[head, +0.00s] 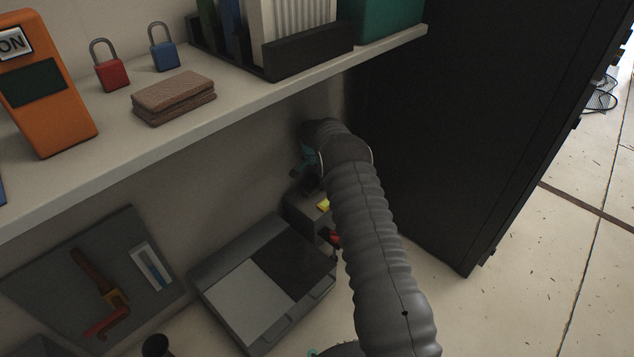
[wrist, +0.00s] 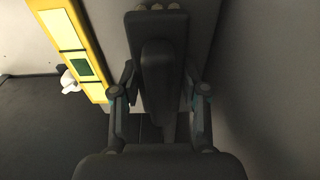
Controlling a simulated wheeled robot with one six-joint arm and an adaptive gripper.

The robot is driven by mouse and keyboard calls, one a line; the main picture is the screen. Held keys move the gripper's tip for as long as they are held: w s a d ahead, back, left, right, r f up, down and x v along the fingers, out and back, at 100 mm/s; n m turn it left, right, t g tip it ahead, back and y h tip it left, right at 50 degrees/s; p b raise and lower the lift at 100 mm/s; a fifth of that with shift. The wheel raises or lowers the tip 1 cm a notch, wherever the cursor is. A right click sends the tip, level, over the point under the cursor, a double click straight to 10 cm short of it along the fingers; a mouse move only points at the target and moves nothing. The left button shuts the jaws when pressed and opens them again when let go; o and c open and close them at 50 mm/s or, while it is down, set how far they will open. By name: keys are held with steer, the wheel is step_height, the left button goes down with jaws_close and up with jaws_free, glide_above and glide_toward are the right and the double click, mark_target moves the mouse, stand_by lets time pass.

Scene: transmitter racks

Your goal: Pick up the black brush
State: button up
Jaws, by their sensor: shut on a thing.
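The black brush (wrist: 156,62) shows in the wrist view as a long dark body, with a few pale tufts at its top edge. My gripper (wrist: 160,100) has one finger on each side of it and is shut on it. In the head view my gripper (head: 306,170) is mostly hidden behind my grey ribbed arm, below the upper shelf and beside the black cabinet. I cannot make out the brush in the head view. Whether the brush touches anything beneath it is too dark to tell.
A yellow device with a green panel (wrist: 72,45) stands left of the brush. The upper shelf (head: 215,115) overhangs the area, with a brown sponge-like block (head: 173,98) on it. A grey-topped case (head: 245,300) lies below left. The black cabinet (head: 440,130) stands close on the right.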

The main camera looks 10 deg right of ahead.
steer(key=r, duration=0.2)
steer(key=d+r, duration=0.1)
steer(key=r, duration=0.1)
steer(key=shift+r, duration=0.25)
steer(key=s+d+r, duration=0.1)
steer(key=d+r, duration=0.5)
steer(key=d, duration=0.4)
steer(key=shift+d+r+p, duration=0.15)
steer(key=shift+d+p, duration=0.2)
steer(key=shift+s, duration=0.1)
